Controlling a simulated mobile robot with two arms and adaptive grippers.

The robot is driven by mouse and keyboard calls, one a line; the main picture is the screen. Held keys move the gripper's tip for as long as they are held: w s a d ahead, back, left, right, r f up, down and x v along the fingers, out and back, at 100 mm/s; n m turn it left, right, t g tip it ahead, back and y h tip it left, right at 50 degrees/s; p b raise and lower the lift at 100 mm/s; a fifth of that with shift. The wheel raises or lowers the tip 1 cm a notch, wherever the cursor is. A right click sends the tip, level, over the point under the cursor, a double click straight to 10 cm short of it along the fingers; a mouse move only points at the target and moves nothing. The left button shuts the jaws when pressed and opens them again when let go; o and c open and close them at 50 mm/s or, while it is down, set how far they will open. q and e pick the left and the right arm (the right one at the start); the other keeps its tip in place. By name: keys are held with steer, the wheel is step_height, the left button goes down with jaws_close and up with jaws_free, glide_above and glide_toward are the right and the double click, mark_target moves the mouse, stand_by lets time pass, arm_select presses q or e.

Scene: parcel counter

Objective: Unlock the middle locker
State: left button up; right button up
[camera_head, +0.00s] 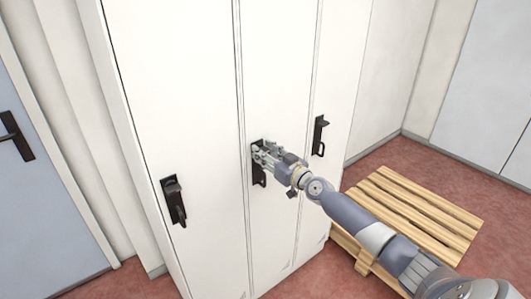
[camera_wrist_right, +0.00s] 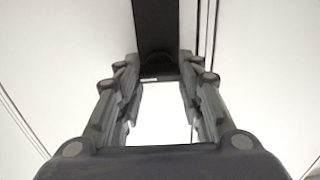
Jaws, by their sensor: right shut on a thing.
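The middle locker (camera_head: 278,60) is a tall, narrow white door, closed. Its black lock and handle plate (camera_head: 259,177) is partly hidden behind my right gripper (camera_head: 264,153). In the right wrist view the black plate (camera_wrist_right: 157,28) runs down between the fingertips of my right gripper (camera_wrist_right: 158,78). The fingers are on either side of its lower end and shut on part of the lock fitting. The exact part in the grip is dark and hard to make out. My left gripper is not in view.
The left locker (camera_head: 180,80) and right locker (camera_head: 343,60) are closed, with black handles (camera_head: 173,202) (camera_head: 319,135). A wooden pallet (camera_head: 425,210) lies on the red floor at right. A grey-blue door (camera_head: 40,210) is at far left.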

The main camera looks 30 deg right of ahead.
steer(key=shift+m, duration=0.4)
steer(key=m+b, duration=0.1)
steer(key=m, duration=0.7)
steer(key=shift+d, duration=0.15)
steer(key=m, duration=0.5)
steer(key=shift+f+m, duration=0.1)
steer(key=shift+m, duration=0.2)
steer(key=shift+f+m, duration=0.1)
steer(key=shift+m, duration=1.8)
steer(key=o, duration=1.1)
steer(key=shift+d, duration=0.1)
